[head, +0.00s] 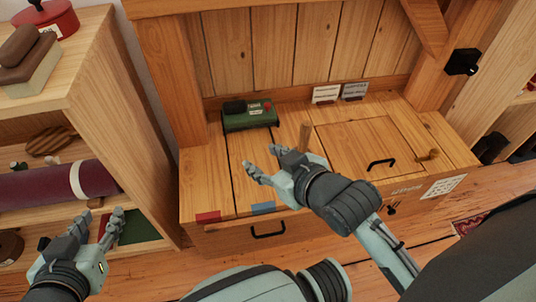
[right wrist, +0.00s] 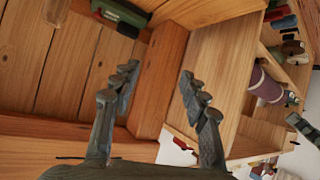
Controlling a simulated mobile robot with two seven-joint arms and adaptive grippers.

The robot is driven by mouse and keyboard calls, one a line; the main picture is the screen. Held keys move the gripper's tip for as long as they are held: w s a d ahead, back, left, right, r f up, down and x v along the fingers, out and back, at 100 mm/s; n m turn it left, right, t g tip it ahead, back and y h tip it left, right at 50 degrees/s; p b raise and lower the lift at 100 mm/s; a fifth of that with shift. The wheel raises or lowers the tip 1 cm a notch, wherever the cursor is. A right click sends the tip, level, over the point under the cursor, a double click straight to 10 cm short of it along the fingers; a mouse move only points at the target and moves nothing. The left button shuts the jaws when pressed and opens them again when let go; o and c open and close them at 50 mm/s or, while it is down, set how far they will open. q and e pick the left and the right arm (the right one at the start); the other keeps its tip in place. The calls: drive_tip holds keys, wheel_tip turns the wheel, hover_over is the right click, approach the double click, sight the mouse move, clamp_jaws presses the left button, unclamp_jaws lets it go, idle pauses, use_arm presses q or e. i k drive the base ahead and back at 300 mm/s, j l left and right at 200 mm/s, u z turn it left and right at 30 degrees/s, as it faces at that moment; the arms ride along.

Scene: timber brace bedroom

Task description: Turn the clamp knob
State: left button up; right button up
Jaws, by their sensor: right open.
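No part is clearly recognisable as the clamp knob. A black block-like fitting (head: 463,61) sits on the right timber post, and a small brass-coloured piece (head: 428,155) lies at the right of the bench top. A wooden peg (head: 305,135) stands upright just behind my right gripper (head: 265,165). That gripper is open and empty above the bench's front left part, apart from both fittings. Its spread fingers also show in the right wrist view (right wrist: 158,76). My left gripper (head: 98,224) is open and empty beside the left shelf.
The wooden bench (head: 225,175) has a green device (head: 250,116) at the back left, small cards (head: 326,94) at the back, and a hatch with a black handle (head: 381,163). A left shelf (head: 75,95) holds a purple roll (head: 60,185). The bench's left part is mostly clear.

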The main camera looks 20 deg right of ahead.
sight(471, 69)
drive_tip(key=z, duration=0.5)
drive_tip(key=l+z, duration=0.15)
drive_tip(key=z, duration=0.8)
drive_tip(key=i+z, duration=0.1)
drive_tip(key=z, duration=0.4)
